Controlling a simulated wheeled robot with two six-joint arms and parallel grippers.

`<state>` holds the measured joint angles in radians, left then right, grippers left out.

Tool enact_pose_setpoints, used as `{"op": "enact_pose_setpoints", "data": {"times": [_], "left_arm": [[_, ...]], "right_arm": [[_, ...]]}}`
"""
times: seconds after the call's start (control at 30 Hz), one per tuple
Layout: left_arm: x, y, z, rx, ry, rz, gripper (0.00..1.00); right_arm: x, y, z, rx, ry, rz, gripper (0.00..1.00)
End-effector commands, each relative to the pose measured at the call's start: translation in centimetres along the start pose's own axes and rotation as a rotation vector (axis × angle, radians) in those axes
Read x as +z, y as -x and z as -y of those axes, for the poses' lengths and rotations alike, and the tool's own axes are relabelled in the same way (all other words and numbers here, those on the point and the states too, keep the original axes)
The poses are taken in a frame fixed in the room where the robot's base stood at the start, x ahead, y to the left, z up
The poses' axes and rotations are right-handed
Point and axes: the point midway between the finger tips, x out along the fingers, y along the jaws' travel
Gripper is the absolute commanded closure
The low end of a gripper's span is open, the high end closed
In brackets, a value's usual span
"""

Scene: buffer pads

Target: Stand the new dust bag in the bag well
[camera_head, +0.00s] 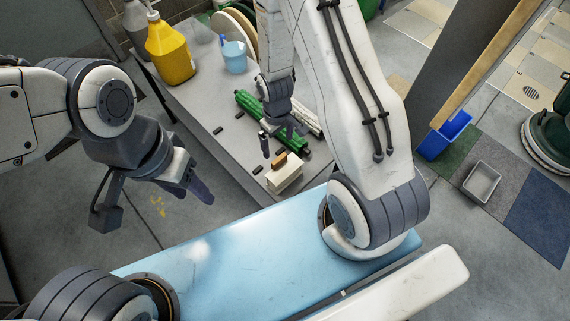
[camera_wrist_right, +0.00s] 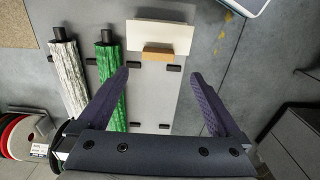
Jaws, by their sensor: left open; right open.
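A pale cream, box-like piece with a tan block (camera_head: 281,160) on it, which looks like the dust bag, is at the near end of the grey bench (camera_head: 195,95). In the right wrist view the pale piece (camera_wrist_right: 160,36) and tan block (camera_wrist_right: 157,54) lie ahead of the fingers. My right gripper (camera_head: 283,141) is open and empty, above the bench just behind the pale piece; its spread fingers (camera_wrist_right: 158,76) point towards it. My left gripper (camera_head: 198,188) is open and empty over the floor, left of the bench end. I cannot pick out the bag well for certain.
A green roller brush (camera_wrist_right: 110,85) and a white one (camera_wrist_right: 68,80) lie beside my right gripper. Small black blocks (camera_wrist_right: 168,67) dot the bench. A yellow jug (camera_head: 168,50), blue pitcher (camera_head: 234,57) and round pads stand farther back. A grey tray (camera_head: 482,181) and blue bin (camera_head: 445,135) are on the floor.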

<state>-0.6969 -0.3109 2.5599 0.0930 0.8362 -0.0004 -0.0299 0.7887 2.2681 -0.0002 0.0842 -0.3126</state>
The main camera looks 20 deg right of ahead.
Motion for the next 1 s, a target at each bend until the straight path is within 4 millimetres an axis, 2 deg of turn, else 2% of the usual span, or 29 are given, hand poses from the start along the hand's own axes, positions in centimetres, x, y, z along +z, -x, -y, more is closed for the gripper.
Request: {"op": "enact_pose_setpoints", "data": {"times": [0.07, 0.3, 0.53, 0.8, 1.0], "left_arm": [[0.0, 0.5, 0.0, 0.0, 0.0, 0.001, 0.5], [0.0, 0.5, 0.0, 0.0, 0.0, 0.001, 0.5], [0.0, 0.8, -0.1, 0.0, 0.0, 0.001, 0.5], [-0.1, 1.8, -0.1, 0.0, 0.0, 0.001, 0.5], [-0.1, 1.9, -0.1, 0.0, 0.0, 0.001, 0.5]], "right_arm": [[0.6, -0.7, -0.6, -0.002, 0.0, 0.005, 0.0], [0.5, -4.3, -0.5, -0.002, 0.003, 0.004, 0.0], [0.4, -5.7, -0.3, -0.001, 0.005, 0.003, 0.0], [0.3, -9.2, 0.0, -0.001, 0.006, 0.004, 0.0], [0.2, -10.3, -0.1, 0.0, 0.006, 0.0, 0.0]]}}
